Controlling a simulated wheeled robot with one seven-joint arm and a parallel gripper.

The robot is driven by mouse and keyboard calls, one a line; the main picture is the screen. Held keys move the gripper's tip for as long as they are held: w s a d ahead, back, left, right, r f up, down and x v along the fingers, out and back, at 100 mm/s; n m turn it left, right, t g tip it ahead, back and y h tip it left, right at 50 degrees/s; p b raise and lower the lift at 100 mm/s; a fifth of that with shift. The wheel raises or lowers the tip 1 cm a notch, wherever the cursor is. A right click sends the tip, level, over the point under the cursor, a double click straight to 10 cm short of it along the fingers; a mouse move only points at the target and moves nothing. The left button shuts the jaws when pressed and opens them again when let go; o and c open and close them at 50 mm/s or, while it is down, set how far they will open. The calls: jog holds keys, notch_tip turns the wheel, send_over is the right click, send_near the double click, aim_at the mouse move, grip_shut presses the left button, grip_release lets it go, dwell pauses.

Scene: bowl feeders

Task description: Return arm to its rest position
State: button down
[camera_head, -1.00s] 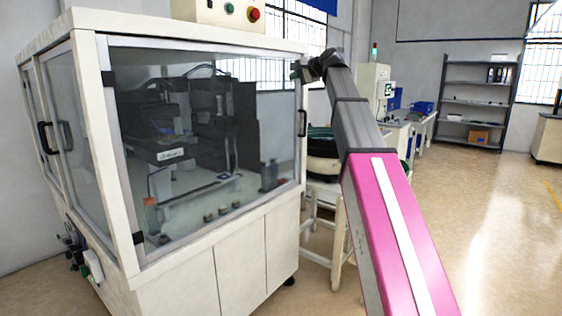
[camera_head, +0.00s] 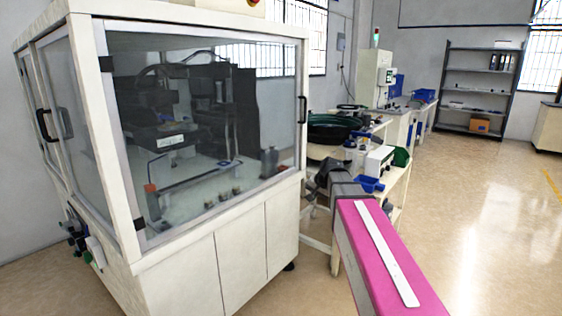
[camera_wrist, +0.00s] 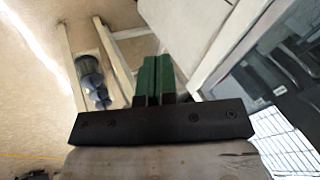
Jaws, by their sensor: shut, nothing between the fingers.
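My arm reaches forward from the lower right of the head view, with its pink link low in the picture and its dark wrist end beside the right front corner of the enclosed machine. My gripper (camera_wrist: 155,60) shows in the wrist view as two green fingers pressed together with nothing between them. In the head view I cannot make out the fingers.
The glass-fronted machine cabinet (camera_head: 240,245) stands close on the left. A bench (camera_head: 398,186) behind my arm carries a dark green bowl feeder (camera_head: 328,130) and a blue bin (camera_head: 369,184). A grey shelf (camera_head: 478,88) stands far back. Open floor (camera_head: 485,215) lies to the right.

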jog(key=s+d+f+n+g+h, duration=0.2)
jog(key=s+d+f, duration=0.1)
jog(key=s+f, duration=0.8)
jog(key=s+d+f+n+g+h, duration=0.1)
jog(key=s+d+f+g+h, duration=0.1)
jog(key=s+f, duration=0.8)
jog(key=shift+s+d+f+n+g, duration=0.35)
jog(key=shift+d+n+g, duration=0.05)
jog(key=shift+d, duration=0.2)
